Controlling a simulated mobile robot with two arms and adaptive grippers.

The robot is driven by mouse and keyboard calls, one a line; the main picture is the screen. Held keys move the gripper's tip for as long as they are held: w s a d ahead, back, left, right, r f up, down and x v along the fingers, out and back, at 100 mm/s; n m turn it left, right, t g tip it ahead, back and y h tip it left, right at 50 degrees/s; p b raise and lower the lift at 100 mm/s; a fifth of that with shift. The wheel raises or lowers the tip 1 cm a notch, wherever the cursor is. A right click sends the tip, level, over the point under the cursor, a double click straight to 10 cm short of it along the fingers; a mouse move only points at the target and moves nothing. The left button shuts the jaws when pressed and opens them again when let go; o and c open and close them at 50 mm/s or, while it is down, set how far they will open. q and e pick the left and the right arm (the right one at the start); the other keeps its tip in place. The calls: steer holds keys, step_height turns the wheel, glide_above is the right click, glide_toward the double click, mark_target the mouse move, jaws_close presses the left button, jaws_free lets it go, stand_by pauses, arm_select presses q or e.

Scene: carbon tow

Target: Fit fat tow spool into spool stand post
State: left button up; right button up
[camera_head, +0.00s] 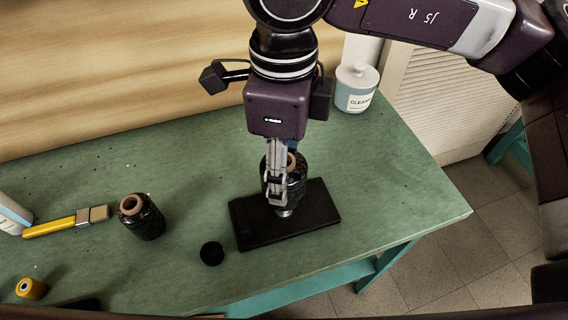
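A fat black tow spool (297,186) with a tan core stands upright over the black spool stand (318,213). A silvery round piece shows below the spool, at the stand's plate. The post is hidden, so I cannot tell how far down the spool sits. My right gripper (276,197) comes down from above, with its fingers in front of the spool and overlapping it. The fingers are seen nearly edge-on, so their gap and grip are unclear. Another black spool (146,221) with a tan core stands on the table at left. My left gripper is not in view.
A black round piece (212,253) lies left of the stand on the green table (390,170). A yellow-handled brush (62,222), a white bottle (12,214) and a small yellow spool (31,288) are at left. A cleaner bottle (355,90) stands at the back.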

arm_select(q)
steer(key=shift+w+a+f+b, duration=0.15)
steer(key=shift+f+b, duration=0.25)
steer(key=shift+b, duration=0.05)
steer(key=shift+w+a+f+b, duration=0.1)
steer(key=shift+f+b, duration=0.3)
steer(key=shift+b, duration=0.05)
arm_select(e)
steer(key=shift+f, duration=1)
arm_select(q)
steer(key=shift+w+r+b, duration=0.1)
steer(key=shift+b, duration=0.2)
arm_select(e)
steer(key=shift+f, duration=0.3)
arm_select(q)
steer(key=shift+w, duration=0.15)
arm_select(e)
steer(key=shift+f, duration=0.15)
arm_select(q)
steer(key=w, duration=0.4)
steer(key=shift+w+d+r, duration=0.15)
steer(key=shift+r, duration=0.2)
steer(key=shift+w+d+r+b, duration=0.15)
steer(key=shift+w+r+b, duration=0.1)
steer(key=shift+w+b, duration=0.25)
arm_select(e)
steer(key=shift+f, duration=0.3)
